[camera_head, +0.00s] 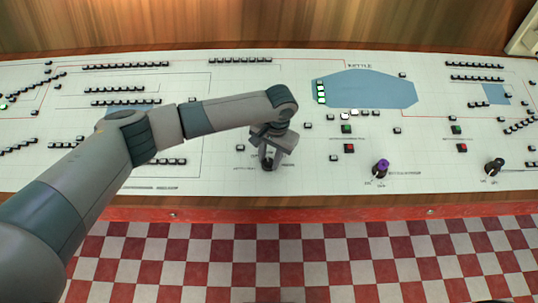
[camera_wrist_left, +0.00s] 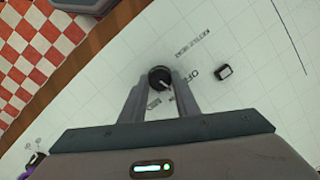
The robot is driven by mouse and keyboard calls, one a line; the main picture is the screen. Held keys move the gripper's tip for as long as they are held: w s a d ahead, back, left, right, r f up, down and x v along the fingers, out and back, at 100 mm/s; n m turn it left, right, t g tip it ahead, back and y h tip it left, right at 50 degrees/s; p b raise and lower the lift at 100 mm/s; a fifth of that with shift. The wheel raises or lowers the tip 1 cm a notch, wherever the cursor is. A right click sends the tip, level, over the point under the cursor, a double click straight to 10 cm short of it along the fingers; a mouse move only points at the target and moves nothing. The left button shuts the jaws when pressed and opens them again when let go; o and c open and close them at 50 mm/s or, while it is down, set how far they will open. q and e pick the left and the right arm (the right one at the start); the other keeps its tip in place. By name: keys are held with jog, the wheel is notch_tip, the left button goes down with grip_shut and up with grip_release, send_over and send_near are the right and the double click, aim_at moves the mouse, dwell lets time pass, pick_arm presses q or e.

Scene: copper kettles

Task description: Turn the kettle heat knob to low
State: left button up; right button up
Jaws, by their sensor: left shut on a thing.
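My left gripper (camera_head: 267,158) reaches down onto the front part of the white control panel (camera_head: 330,178). In the left wrist view its two fingers (camera_wrist_left: 160,88) are closed around a small black round knob (camera_wrist_left: 159,75) with a pale pointer line. In the head view the gripper mostly covers the knob. My right gripper is not in view.
A purple knob (camera_head: 381,167) and another black knob (camera_head: 495,165) stand farther right. Red buttons (camera_head: 349,148), green buttons (camera_head: 346,129) and a blue kettle-shaped area (camera_head: 375,90) lie on the panel. A small dark switch (camera_wrist_left: 223,71) is near the gripped knob. Checkered floor (camera_head: 300,260) lies in front.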

pick_arm(q)
jog(key=shift+r+m+p, duration=0.1)
jog(key=shift+m+p, duration=0.3)
jog(key=shift+m, duration=0.9)
jog(key=shift+t, duration=0.3)
jog(key=o, duration=1)
jog(key=shift+o, duration=0.2)
jog(key=shift+d+r, duration=0.1)
notch_tip(320, 180, up, 17)
jog(key=s+d+b, duration=0.1)
jog(key=d+b, duration=0.1)
jog(key=b, duration=0.2)
jog(key=shift+d+b, duration=0.2)
jog(key=shift+b, duration=0.15)
